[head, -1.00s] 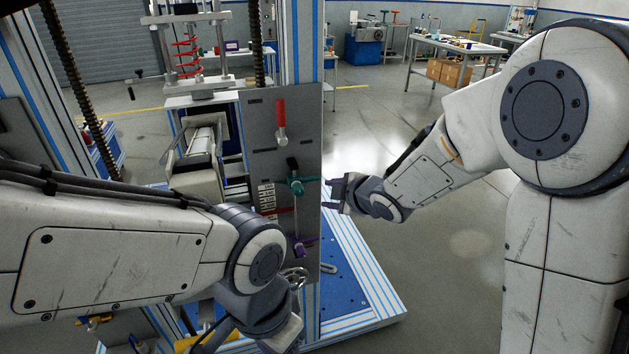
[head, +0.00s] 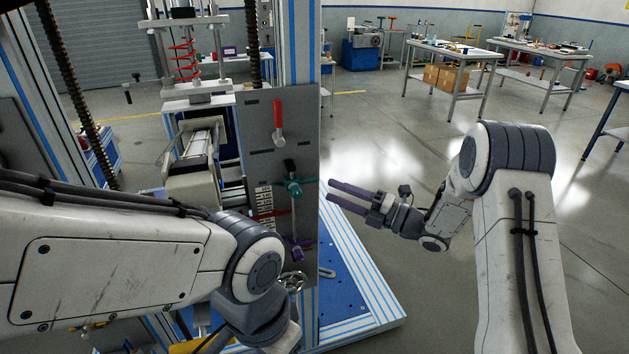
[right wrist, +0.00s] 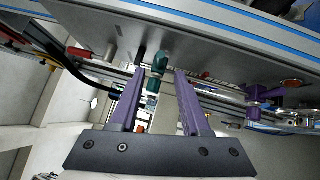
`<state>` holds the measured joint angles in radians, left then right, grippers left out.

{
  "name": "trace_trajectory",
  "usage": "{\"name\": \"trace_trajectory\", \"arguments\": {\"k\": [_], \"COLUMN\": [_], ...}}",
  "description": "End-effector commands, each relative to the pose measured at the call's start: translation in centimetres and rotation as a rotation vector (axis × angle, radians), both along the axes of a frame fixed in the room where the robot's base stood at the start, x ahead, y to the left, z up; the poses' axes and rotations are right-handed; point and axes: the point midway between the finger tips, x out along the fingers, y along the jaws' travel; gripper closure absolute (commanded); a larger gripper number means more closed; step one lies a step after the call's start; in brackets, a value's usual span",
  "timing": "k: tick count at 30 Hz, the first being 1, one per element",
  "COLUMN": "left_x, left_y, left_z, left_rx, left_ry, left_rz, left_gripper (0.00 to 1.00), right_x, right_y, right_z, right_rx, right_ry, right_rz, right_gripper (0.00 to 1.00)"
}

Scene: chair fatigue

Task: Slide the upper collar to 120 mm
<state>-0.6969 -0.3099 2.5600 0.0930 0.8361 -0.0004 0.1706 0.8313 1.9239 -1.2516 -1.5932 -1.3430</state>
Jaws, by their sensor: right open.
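The teal collar handle (head: 292,186) sticks out of the grey panel (head: 266,160), above a purple handle (head: 300,252). I take the teal one as the upper collar. A scale of white labels (head: 265,200) runs beside it. My right gripper (head: 330,190) is open and empty, to the right of the teal handle, its long fingers pointing left at it. In the right wrist view the teal handle (right wrist: 158,66) shows between the purple fingertips (right wrist: 160,76), and I see no contact. The left forearm crosses the lower left; its fingers are out of view.
A red handle (head: 278,120) sits higher on the panel. A blue-striped upright (head: 304,60) stands behind the panel's right edge. The blue base plate (head: 345,285) lies below. Floor to the right is open; workbenches (head: 455,55) stand far back.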

Motion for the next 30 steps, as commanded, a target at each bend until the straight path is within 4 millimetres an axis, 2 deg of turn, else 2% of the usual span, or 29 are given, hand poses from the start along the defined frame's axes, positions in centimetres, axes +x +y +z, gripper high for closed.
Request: {"name": "trace_trajectory", "arguments": {"k": [3,9,15,22,23,24,26,30], "left_x": [0.0,0.0,0.0,0.0,0.0,0.0,0.0,0.0], "left_y": [0.0,0.0,0.0,0.0,0.0,0.0,0.0,0.0], "left_z": [0.9,1.6,1.8,1.7,1.7,1.7,1.7,1.7], "left_rx": [0.0,0.0,0.0,0.0,0.0,0.0,0.0,0.0], "left_ry": [0.0,0.0,0.0,0.0,0.0,0.0,0.0,0.0], "left_rz": [0.0,0.0,0.0,0.0,0.0,0.0,0.0,0.0], "left_gripper": [0.5,0.5,0.5,0.5,0.5,0.5,0.5,0.5], "right_x": [1.0,2.3,2.9,2.9,2.9,2.9,2.9,2.9], "right_y": [2.3,4.8,5.8,5.8,5.8,5.8,5.8,5.7], "right_z": [0.6,0.9,0.9,0.9,0.9,0.9,0.9,0.9], "right_rx": [0.001,-0.001,0.0,0.0,0.0,0.0,0.0,0.0], "right_ry": [0.0,0.001,0.002,0.002,0.002,0.002,0.002,0.002], "right_rz": [0.003,0.001,-0.001,-0.002,-0.002,-0.002,-0.002,-0.002], "right_gripper": [0.53,0.53,0.53,0.53,0.61,0.76,0.99,1.0]}}
